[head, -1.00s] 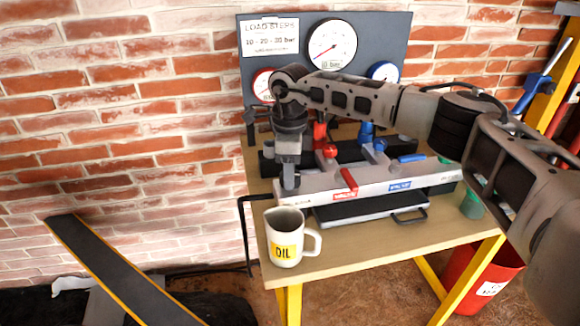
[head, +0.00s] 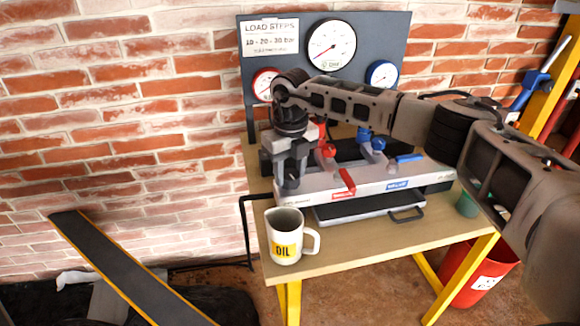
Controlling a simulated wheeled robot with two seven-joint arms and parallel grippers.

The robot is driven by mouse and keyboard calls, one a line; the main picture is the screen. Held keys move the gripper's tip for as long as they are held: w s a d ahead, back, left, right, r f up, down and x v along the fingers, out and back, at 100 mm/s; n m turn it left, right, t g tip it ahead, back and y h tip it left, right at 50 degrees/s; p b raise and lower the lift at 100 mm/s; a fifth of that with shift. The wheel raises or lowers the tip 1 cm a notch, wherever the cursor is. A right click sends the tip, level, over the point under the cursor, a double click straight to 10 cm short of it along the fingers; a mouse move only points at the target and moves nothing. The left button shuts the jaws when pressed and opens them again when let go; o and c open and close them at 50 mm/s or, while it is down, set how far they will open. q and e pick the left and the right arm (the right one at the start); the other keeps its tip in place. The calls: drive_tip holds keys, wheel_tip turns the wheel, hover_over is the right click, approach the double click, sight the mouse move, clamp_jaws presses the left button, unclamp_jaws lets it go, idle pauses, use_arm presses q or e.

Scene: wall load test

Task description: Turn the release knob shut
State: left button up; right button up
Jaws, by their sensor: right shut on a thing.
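My right gripper (head: 290,180) points down at the left end of the grey pump block (head: 322,186) on the bench. It is shut on the release knob there. The fingers hide most of the knob, so its turn position cannot be read. A red lever (head: 347,181) and a blue lever (head: 408,158) are on the block to the right of the gripper. A large white dial gauge (head: 332,45) on the panel behind has a red needle. My left gripper is not in view.
A green cup (head: 467,204) stands at the right. The panel (head: 400,30) with a red gauge (head: 263,84) and a blue gauge (head: 382,74) rises behind.

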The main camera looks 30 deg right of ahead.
sight(291, 174)
drive_tip(key=shift+w+r+m, duration=0.1)
drive_tip(key=shift+m, duration=1)
drive_tip(key=o, duration=1)
wheel_tip(291, 174, up, 16)
drive_tip(key=shift+d+f+b, duration=0.1)
drive_tip(key=shift+b, duration=0.2)
